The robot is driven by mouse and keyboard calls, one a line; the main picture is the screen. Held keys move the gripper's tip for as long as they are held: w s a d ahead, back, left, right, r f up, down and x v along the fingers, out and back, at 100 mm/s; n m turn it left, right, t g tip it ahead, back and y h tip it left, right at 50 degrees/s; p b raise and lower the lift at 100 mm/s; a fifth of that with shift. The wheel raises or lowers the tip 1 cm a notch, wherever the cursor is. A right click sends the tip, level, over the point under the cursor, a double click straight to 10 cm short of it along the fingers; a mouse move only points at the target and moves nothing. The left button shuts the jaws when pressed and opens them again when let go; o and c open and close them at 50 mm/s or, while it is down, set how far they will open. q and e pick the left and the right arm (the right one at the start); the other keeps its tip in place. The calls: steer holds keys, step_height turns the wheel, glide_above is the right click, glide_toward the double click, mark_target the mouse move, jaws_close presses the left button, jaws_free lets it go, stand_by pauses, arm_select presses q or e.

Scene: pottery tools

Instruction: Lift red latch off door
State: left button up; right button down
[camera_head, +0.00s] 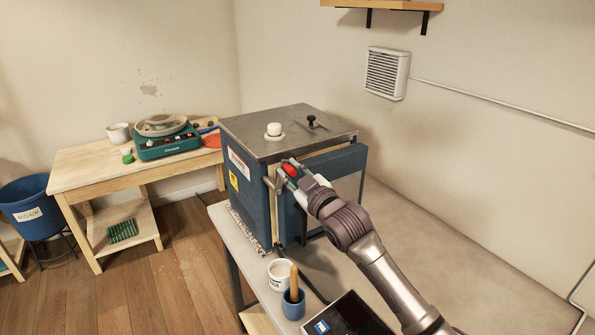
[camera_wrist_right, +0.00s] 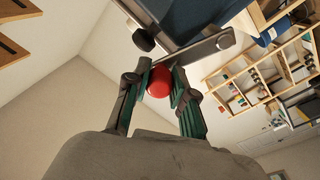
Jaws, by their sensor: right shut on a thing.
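The red latch knob (camera_head: 290,170) is at the upper front of the blue kiln (camera_head: 262,205), by the edge of its door. My right gripper (camera_head: 291,172) reaches it from the lower right and is shut on it. In the right wrist view the round red latch knob (camera_wrist_right: 160,82) sits between the two green-padded fingers of my right gripper (camera_wrist_right: 160,88). A grey metal bar (camera_wrist_right: 195,48) runs just beyond the knob. The gripper hides part of the latch and door, so I cannot tell whether the latch is still seated. My left gripper is not in view.
The kiln stands on a grey table (camera_head: 440,250). A white jar (camera_head: 280,271) and a blue cup (camera_head: 293,306) with a wooden-handled tool stand in front of it. A dark-screened device (camera_head: 345,318) lies near the front. The table right of the arm is clear.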

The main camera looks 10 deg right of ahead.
steer(key=shift+s+a+r+n+y+p, duration=0.15)
steer(key=shift+a+n, duration=0.25)
steer(key=shift+n, duration=0.4)
steer(key=shift+s+a+f+n+y+p, duration=0.15)
steer(key=shift+a+n, duration=0.25)
steer(key=shift+n, duration=0.4)
steer(key=shift+s+a+r+n+p, duration=0.15)
steer(key=shift+a+n, duration=0.25)
steer(key=shift+n, duration=0.4)
steer(key=c, duration=0.9)
jaws_free()
steer(key=shift+a, duration=0.1)
steer(key=shift+c, duration=0.2)
steer(key=r+v, duration=0.1)
steer(key=v, duration=1.1)
steer(key=shift+f, duration=0.4)
steer(key=shift+s, duration=0.15)
